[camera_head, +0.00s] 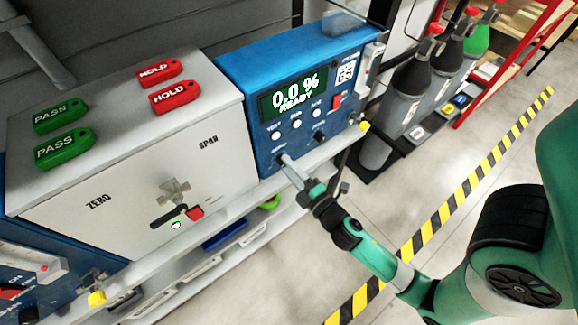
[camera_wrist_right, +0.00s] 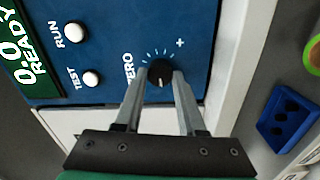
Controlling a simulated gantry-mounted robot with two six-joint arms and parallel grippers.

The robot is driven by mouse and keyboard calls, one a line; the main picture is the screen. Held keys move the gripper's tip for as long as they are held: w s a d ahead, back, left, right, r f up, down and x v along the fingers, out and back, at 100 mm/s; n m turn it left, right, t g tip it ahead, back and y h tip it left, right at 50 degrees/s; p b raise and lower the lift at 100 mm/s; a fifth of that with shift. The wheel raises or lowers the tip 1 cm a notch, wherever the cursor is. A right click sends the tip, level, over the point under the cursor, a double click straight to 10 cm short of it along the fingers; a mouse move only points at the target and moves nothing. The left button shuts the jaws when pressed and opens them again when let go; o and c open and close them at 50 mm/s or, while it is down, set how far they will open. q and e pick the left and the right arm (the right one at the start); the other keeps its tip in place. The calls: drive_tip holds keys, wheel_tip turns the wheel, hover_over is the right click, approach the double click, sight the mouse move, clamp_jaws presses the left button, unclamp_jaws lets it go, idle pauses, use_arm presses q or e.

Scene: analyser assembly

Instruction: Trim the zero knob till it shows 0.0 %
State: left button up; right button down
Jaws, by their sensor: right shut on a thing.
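The blue analyser (camera_head: 240,75) stands at the back with a dark green display (camera_head: 293,94) that reads "0.0 %" and "READY". My right gripper (camera_head: 285,160) reaches the lower left of its front panel. In the right wrist view the black zero knob (camera_wrist_right: 160,73) sits between the two fingertips of my right gripper (camera_wrist_right: 158,78), and they are shut on it. The knob's white mark points down in that picture, toward the gripper. Tick marks and a "+" surround the knob. In the head view the fingertips mostly hide the knob. My left gripper is not in view.
White RUN (camera_wrist_right: 76,33) and TEST (camera_wrist_right: 91,78) buttons sit close to the knob. A light grey cabinet (camera_head: 120,130) with green PASS (camera_head: 62,147) and red HOLD (camera_head: 174,97) tags stands left. Gas cylinders (camera_head: 399,100) stand right. A blue holder (camera_wrist_right: 288,118) lies below.

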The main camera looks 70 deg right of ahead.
idle(0.3)
drive_tip(key=c, duration=0.5)
unclamp_jaws()
drive_tip(key=b+v, duration=0.5)
drive_tip(key=v, duration=0.6)
drive_tip(key=shift+s, duration=0.25)
drive_tip(key=shift+a, duration=0.15)
